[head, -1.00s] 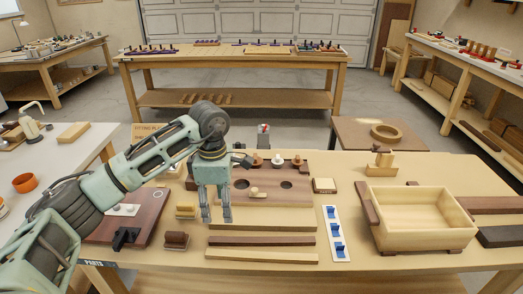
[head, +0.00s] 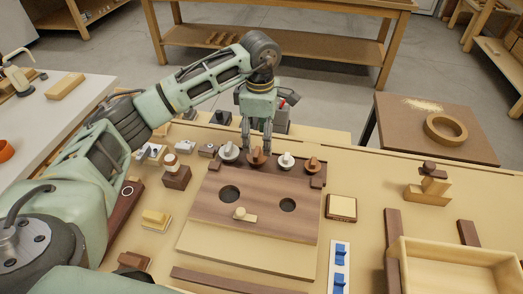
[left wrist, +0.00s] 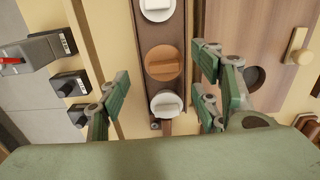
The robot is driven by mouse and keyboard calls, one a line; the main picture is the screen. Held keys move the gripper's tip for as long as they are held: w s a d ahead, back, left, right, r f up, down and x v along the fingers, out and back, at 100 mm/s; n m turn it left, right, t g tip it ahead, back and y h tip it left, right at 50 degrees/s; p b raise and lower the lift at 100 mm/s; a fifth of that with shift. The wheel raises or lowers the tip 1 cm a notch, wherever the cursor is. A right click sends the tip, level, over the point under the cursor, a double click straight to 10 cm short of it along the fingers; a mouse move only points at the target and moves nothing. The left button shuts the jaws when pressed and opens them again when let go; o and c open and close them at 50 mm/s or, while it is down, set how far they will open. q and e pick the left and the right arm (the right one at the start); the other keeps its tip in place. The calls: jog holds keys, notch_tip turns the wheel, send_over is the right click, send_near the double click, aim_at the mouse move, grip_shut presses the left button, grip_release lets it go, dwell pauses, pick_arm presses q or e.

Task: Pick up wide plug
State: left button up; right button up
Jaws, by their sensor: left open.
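Several plugs with grip tabs stand in a dark rack along the back of a wooden board: a pale one (head: 229,153) at the left end, a brown one (head: 257,158), another pale one (head: 286,161) and a brown one (head: 312,166). I cannot tell which is the wide plug. My left gripper (head: 257,142) is open and empty, pointing down over the rack by the left brown plug. In the left wrist view its fingers (left wrist: 161,95) stand apart on either side of the rack, with the brown plug (left wrist: 166,63) and a pale plug (left wrist: 166,103) between them.
The board (head: 262,213) has two round holes and a light wooden knob (head: 241,214). Small black-knobbed boxes (left wrist: 70,84) stand left of the rack. A yellow block (head: 155,218), a square tile (head: 341,207) and an open wooden box (head: 460,250) lie around.

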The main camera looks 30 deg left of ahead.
aim_at(257, 151)
pick_arm(q)
jog(key=shift+s+f, duration=0.25)
jog(key=shift+f, duration=0.25)
jog(key=f, duration=0.1)
jog(key=f+p, duration=0.1)
jog(key=f, duration=0.2)
jog(key=shift+s+a+f, duration=0.1)
jog(key=shift+a+f, duration=0.15)
jog(key=shift+a, duration=0.1)
jog(key=shift+f, duration=0.35)
pick_arm(e)
jog(key=shift+w+r, duration=0.45)
jog(key=shift+r, duration=0.35)
pick_arm(q)
jog(key=c, duration=0.8)
pick_arm(e)
jog(key=shift+s, duration=0.15)
